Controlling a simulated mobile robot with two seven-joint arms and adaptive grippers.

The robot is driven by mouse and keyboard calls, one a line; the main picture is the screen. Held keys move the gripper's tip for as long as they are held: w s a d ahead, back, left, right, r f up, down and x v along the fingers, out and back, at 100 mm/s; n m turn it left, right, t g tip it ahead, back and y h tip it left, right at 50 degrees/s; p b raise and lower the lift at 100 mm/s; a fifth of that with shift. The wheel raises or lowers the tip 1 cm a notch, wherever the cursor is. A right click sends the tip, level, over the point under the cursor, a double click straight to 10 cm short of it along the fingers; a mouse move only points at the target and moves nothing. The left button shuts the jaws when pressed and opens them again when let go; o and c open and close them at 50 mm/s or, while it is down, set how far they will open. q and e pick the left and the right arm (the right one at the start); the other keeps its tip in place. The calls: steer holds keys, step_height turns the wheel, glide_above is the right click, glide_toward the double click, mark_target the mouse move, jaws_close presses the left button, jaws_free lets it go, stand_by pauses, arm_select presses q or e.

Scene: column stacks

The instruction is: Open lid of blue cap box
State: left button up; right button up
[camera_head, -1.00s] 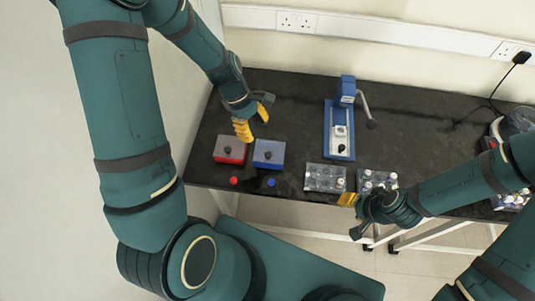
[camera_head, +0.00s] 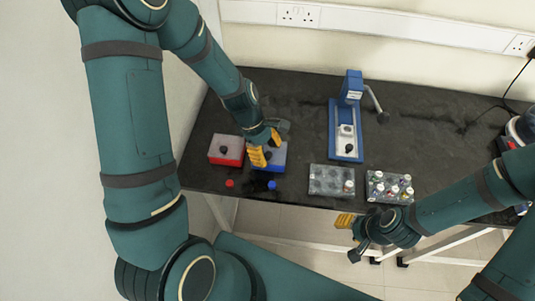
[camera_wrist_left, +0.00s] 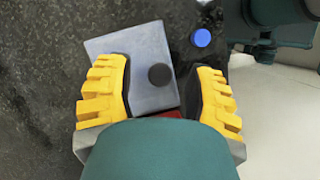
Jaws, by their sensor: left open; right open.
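The blue cap box (camera_head: 276,164) stands on the black table, with a grey lid and a dark round knob. In the left wrist view its lid (camera_wrist_left: 136,48) and knob (camera_wrist_left: 160,75) lie between my spread fingers. My left gripper (camera_head: 262,155) is open directly over this box and hides part of the lid. In the left wrist view my left gripper (camera_wrist_left: 162,95) has its yellow fingers on either side of the knob, not closed on it. The lid is on the box. My right gripper (camera_head: 350,235) is open and empty, off the table's front edge.
The red box (camera_head: 226,150) stands just left of the blue one. A red cap (camera_head: 230,183) and a blue cap (camera_head: 272,185) lie in front. A blue device (camera_head: 346,130) and two clear racks (camera_head: 331,180), (camera_head: 390,187) stand to the right. The table's back middle is clear.

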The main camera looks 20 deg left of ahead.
arm_select(q)
jaws_close()
stand_by(0.4)
steer(key=shift+s, duration=0.1)
steer(key=shift+r+p, duration=0.1)
steer(key=shift+p, duration=0.25)
steer(key=shift+r+g, duration=0.1)
steer(key=shift+g, duration=0.2)
